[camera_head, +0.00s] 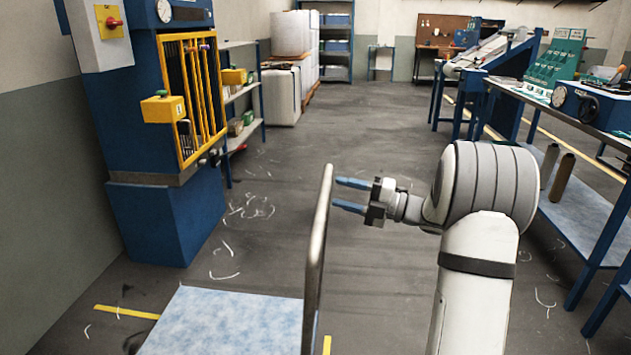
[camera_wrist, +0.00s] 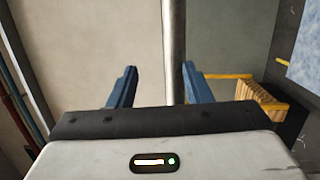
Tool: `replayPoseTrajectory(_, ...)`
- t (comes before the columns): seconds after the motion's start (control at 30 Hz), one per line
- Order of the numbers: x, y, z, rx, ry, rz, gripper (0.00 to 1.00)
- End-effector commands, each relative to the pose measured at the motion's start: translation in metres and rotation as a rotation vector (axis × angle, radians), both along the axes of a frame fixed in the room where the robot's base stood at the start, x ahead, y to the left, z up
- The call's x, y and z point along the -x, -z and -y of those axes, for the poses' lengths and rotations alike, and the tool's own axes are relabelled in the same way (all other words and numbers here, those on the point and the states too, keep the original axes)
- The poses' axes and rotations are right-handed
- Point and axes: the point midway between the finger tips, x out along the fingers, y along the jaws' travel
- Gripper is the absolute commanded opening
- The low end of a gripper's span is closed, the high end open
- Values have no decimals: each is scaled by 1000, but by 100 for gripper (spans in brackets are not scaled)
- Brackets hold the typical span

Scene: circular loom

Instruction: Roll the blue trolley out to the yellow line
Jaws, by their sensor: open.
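The trolley has a pale blue, mottled deck (camera_head: 225,322) at the bottom of the head view and an upright metal handle (camera_head: 318,240) at its right end. My gripper (camera_head: 345,193) is open beside the upper part of the handle, with its fingers pointing left toward it. In the wrist view the handle bar (camera_wrist: 174,45) runs between the two spread fingers of my gripper (camera_wrist: 160,87), nearer the right finger. I cannot tell whether either finger touches it. Yellow floor strips show left of the deck (camera_head: 125,312) and right of the handle (camera_head: 326,345). The trolley's wheels are hidden.
A blue machine with a yellow gate (camera_head: 192,95) stands at the left, with shelves (camera_head: 245,105) behind it. A workbench (camera_head: 590,205) lines the right side; a long yellow floor line (camera_head: 545,132) runs there. White wrapped stacks (camera_head: 285,90) stand farther back. The middle floor is clear.

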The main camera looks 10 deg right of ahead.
Motion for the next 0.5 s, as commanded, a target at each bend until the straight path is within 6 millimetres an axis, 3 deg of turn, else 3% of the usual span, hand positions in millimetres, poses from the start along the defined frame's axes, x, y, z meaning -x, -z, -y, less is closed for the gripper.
replayPoseTrajectory(0.03,0,-11,0,10,19,-9,45)
replayPoseTrajectory(0.5,20,-10,-5,179,168,-77,45)
